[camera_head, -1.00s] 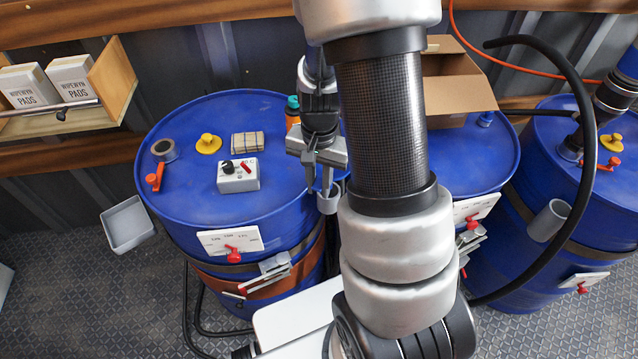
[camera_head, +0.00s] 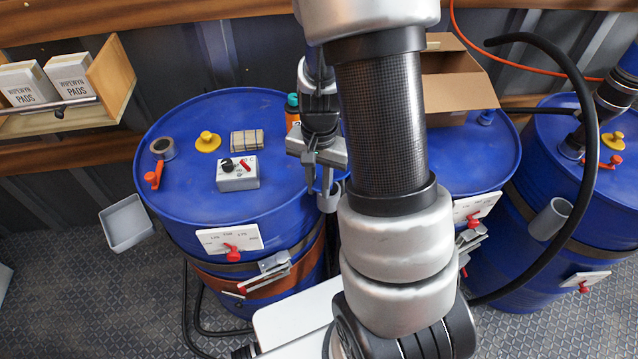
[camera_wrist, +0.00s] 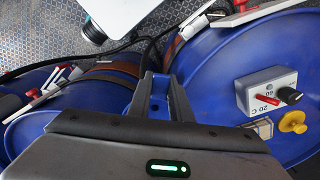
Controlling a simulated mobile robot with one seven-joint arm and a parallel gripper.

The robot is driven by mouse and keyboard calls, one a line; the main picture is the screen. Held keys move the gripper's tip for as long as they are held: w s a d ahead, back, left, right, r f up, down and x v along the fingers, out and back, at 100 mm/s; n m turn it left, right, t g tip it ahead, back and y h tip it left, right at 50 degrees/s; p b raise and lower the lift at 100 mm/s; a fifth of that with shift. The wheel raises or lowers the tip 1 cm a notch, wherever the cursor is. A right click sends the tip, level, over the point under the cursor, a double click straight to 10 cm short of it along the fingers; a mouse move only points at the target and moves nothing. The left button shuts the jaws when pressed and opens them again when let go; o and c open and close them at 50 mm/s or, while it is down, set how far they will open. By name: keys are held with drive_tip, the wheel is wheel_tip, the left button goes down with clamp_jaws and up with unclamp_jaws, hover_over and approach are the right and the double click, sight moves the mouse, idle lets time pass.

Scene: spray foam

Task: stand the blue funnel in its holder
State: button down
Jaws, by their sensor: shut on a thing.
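My gripper (camera_head: 320,182) hangs over the front right edge of the left blue drum, pointing down. In the wrist view its two fingers (camera_wrist: 160,100) are close together, with blue between them. I take this to be the blue funnel (camera_wrist: 160,87), mostly hidden and hard to tell from the blue drums. A grey cup-shaped holder (camera_head: 329,201) is fixed to the drum's side, right below the fingertips. Whether the funnel's lower end is inside the holder or above it, I cannot tell.
The left drum (camera_head: 215,115) carries a grey control box (camera_head: 238,173), a yellow cap (camera_head: 208,142), a tape roll (camera_head: 162,148) and an orange-labelled bottle (camera_head: 292,111) close behind my gripper. A middle drum (camera_head: 480,155) stands right of my arm.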

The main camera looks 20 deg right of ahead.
drive_tip(key=shift+f+b, duration=2.5)
drive_tip(key=shift+f, duration=0.7)
drive_tip(key=c, duration=1.5)
unclamp_jaws()
drive_tip(key=shift+c, duration=0.2)
drive_tip(key=shift+r, duration=0.15)
wheel_tip(320, 180, up, 17)
drive_tip(key=p, duration=0.2)
drive_tip(key=shift+r, duration=0.1)
